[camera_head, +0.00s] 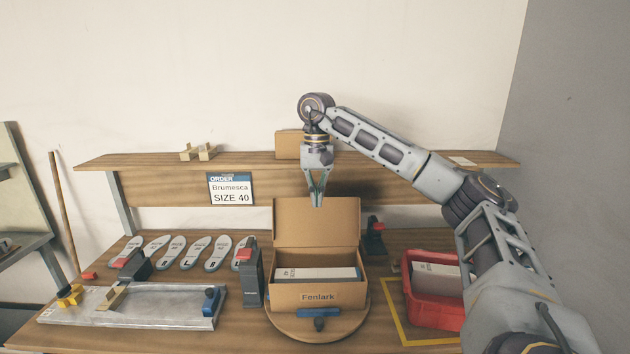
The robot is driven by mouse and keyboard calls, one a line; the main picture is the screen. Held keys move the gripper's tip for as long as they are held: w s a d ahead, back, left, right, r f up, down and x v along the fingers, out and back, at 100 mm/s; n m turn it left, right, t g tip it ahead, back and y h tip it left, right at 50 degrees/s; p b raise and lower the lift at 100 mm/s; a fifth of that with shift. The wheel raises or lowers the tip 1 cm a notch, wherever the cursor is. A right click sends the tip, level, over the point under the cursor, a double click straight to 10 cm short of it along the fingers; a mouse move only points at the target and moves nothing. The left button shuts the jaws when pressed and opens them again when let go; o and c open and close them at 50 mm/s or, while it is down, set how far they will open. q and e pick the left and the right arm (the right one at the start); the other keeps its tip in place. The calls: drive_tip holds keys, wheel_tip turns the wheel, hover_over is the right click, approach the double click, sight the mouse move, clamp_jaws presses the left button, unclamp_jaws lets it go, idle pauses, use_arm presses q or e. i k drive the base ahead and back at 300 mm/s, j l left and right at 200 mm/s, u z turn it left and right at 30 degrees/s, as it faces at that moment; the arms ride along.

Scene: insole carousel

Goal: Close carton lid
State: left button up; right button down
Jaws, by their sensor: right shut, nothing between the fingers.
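An open cardboard carton (318,296) marked "Fenlark" stands on a round wooden turntable (275,327). Its lid (316,224) stands up at the back edge. A grey-white item (316,273) lies inside the carton. My right gripper (317,204) points down with its fingers shut and empty. In the picture it overlaps the top edge of the lid; I cannot tell whether it touches it. My left gripper is not in view.
A red bin (434,313) stands right of the carton in a yellow outline. A dark upright holder (252,277) is close on the left. Several insoles (192,252) and a metal fixture (160,312) lie further left. A shelf (400,160) runs behind.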

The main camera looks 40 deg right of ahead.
sight(295, 223)
drive_tip(key=i+l, duration=0.75)
drive_tip(key=l, duration=0.25)
